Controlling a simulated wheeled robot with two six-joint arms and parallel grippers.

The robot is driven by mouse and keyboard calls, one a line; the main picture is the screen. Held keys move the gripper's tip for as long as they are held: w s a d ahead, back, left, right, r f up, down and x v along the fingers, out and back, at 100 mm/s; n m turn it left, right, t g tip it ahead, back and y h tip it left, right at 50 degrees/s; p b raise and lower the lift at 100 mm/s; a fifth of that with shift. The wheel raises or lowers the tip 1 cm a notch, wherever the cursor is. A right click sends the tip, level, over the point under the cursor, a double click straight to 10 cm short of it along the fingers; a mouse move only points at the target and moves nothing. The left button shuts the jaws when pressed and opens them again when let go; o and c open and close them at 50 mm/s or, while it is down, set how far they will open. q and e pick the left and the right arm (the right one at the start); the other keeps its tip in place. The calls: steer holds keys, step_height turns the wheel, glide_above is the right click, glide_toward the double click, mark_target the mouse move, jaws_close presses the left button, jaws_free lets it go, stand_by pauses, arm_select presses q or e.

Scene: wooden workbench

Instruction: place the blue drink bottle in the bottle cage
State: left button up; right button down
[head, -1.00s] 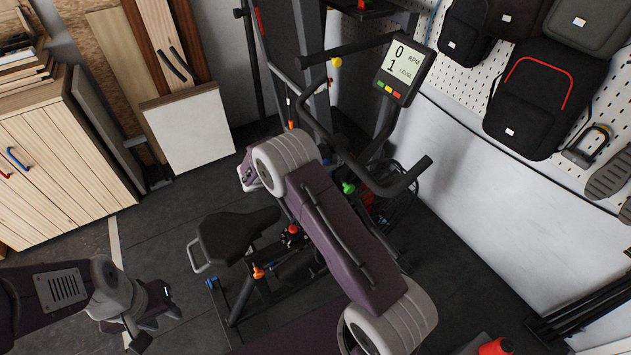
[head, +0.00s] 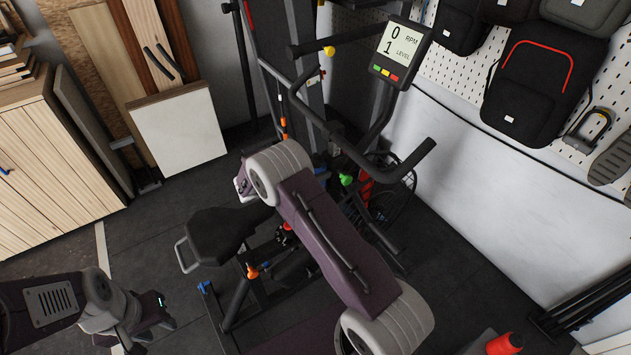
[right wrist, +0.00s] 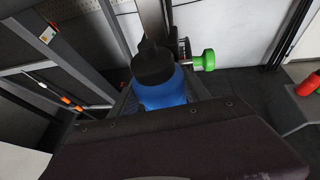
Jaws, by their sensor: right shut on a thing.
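The blue drink bottle (right wrist: 163,92) with its black cap shows in the right wrist view, just beyond the dark edge of my right gripper (right wrist: 165,125). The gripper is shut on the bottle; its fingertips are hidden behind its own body. In the head view my right arm covers the right gripper and the bottle. The bottle cage cannot be made out in either view; the exercise bike's frame is partly behind my arm. My left gripper (head: 140,330) is at the lower left of the head view, away from the bike, and its fingers are unclear.
The exercise bike has a black saddle (head: 218,235), a display (head: 401,50) and a green knob (right wrist: 209,60) close right of the bottle. A wooden cabinet (head: 55,165) is at left. Dark floor is open around the bike.

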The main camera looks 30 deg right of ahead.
step_height(320, 180, down, 4)
steer(key=b, duration=0.3)
steer(key=shift+d, duration=0.1)
steer(key=shift+w+r, duration=0.1)
steer(key=shift+r, duration=0.15)
steer(key=shift+f, duration=0.2)
steer(key=c, duration=0.5)
jaws_free()
steer(key=shift+r, duration=0.15)
